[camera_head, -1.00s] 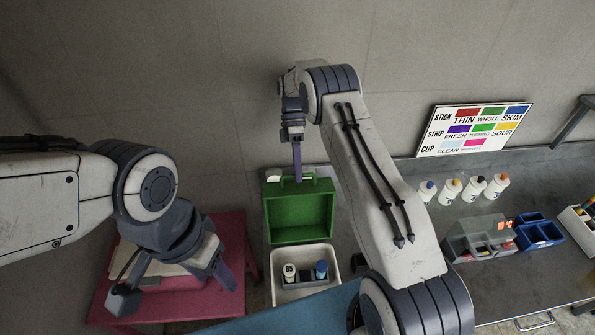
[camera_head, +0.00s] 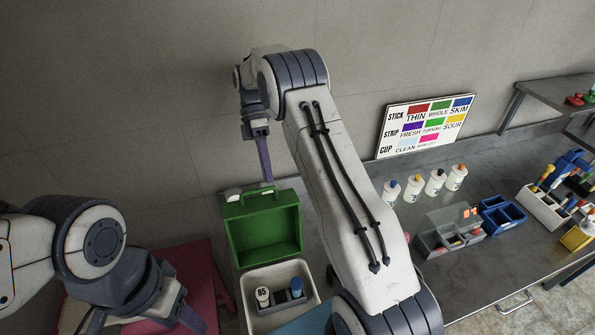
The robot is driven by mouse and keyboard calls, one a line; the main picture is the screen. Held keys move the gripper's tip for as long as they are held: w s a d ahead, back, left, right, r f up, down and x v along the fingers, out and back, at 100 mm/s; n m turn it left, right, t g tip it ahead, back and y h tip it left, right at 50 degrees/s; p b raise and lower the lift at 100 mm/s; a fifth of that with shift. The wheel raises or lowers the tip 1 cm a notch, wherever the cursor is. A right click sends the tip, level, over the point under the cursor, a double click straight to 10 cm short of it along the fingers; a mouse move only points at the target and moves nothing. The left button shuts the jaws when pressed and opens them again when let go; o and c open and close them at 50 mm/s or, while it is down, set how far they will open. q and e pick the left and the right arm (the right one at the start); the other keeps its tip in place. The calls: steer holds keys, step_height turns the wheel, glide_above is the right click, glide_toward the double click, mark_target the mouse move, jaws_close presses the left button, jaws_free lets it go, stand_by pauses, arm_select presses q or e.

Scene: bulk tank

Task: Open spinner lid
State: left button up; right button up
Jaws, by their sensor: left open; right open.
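The likely spinner is a grey box (camera_head: 428,244) with a smoky see-through lid and a small lit red display, on the grey counter to the right. The lid looks lowered over it, but I cannot tell for sure. My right gripper (camera_head: 265,172) is open and points down above the green caddy, well left of the spinner. Only one of its fingers shows clearly. My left gripper (camera_head: 160,322) is open at the bottom left, over the red table, partly cut off by the frame edge. Both grippers are away from the spinner.
A green caddy (camera_head: 262,252) and a white tub (camera_head: 250,318) with bottles stand left of my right arm. Several white bottles (camera_head: 413,188) stand behind the spinner. A blue bin (camera_head: 500,222) and a rack (camera_head: 541,207) stand to its right. A colour chart (camera_head: 405,148) leans behind.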

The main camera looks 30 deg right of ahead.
arm_select(q)
steer(key=shift+f+b, duration=1.7)
steer(key=shift+f, duration=0.45)
arm_select(e)
steer(key=s+d+r, duration=0.5)
steer(key=s+d, duration=0.1)
